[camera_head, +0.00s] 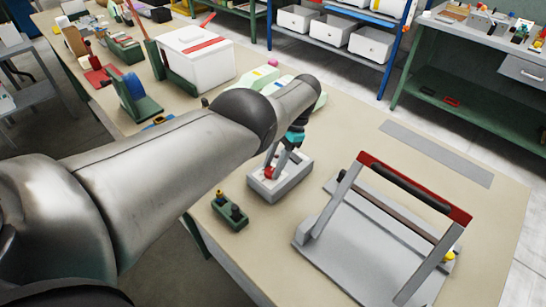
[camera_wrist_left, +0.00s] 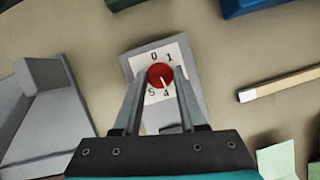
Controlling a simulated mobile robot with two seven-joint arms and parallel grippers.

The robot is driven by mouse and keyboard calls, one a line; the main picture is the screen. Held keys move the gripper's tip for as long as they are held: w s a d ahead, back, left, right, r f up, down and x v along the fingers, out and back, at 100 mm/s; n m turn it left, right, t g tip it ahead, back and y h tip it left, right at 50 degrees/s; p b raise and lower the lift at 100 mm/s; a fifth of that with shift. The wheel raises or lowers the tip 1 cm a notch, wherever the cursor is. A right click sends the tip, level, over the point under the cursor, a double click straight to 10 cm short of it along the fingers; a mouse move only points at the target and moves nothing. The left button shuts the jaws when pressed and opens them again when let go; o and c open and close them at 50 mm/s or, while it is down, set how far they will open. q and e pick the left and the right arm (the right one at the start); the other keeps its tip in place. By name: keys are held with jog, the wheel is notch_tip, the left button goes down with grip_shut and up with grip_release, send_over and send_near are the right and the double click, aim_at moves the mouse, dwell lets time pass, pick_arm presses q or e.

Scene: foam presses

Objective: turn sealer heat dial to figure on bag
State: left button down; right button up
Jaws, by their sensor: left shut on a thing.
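The grey dial box (camera_head: 295,183) stands on the bench, left of the sealer (camera_head: 345,245) with its red-topped handle frame raised. The box's red dial (camera_wrist_left: 160,76) sits on a white face; the figures 0, 1, 4 and 5 show in the left wrist view, and the fingers hide part of the face. The dial's white mark points down, slightly right, towards the 4. My left gripper (camera_head: 273,170) reaches down to the box, its fingers shut on the dial from both sides. I cannot make out a bag with a figure. My right gripper is not in view.
A small green block with knobs (camera_head: 230,213) stands left of the box. Pale green pieces (camera_head: 262,78) lie behind my arm, near a white bin (camera_head: 198,60). A flat grey strip (camera_head: 435,153) lies at the right. Bare bench top shows between the box and that strip.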

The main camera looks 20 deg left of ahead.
pick_arm(q)
jog(key=shift+s+m+t+y+p, duration=0.2)
jog(key=shift+m+t+y+p, duration=0.1)
jog(key=shift+m+p, duration=0.5)
jog(key=shift+f, duration=0.1)
jog(key=shift+c, duration=2.3)
grip_release()
jog(key=shift+w, duration=0.1)
